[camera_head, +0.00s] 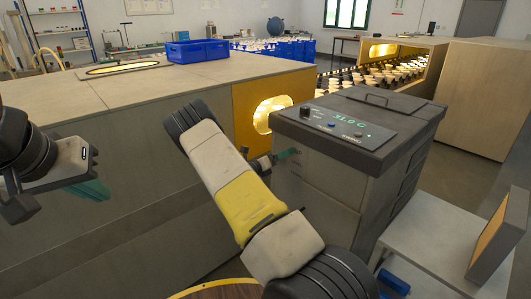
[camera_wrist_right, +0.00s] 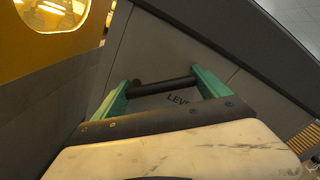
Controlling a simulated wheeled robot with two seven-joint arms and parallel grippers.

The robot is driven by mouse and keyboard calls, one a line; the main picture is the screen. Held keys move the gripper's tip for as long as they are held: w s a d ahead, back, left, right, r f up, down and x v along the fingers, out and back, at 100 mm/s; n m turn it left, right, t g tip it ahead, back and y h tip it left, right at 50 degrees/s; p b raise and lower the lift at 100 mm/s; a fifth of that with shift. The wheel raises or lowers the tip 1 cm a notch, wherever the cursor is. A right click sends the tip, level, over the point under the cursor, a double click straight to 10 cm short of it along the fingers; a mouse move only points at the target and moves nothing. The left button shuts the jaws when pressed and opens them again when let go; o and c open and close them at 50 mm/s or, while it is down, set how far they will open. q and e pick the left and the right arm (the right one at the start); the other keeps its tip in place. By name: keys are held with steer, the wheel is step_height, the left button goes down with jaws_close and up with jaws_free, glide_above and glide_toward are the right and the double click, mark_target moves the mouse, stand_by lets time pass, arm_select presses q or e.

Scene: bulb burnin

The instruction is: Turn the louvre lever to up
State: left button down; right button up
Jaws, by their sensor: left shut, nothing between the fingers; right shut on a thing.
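The grey control cabinet (camera_head: 345,130) stands right of centre in the head view. The louvre lever shows in the right wrist view as a dark bar (camera_wrist_right: 165,84) across the cabinet's side, beside partly hidden "LEV" lettering. My right gripper (camera_wrist_right: 158,88) is shut on it, with a green finger at each end of the bar. I cannot tell the lever's setting. My left gripper (camera_head: 92,190) is shut and empty at the left, in front of the long grey housing.
The long housing (camera_head: 150,95) with a lit yellow window end (camera_head: 270,112) lies left of the cabinet. A blue crate (camera_head: 198,51) sits on it. A white side table (camera_head: 440,235) with a wooden-edged panel (camera_head: 500,238) stands at the right. A bulb conveyor (camera_head: 375,78) runs behind.

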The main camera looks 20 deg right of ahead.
stand_by(0.4)
steer(key=o, duration=1.9)
steer(key=shift+o, duration=0.2)
steer(key=v, duration=0.8)
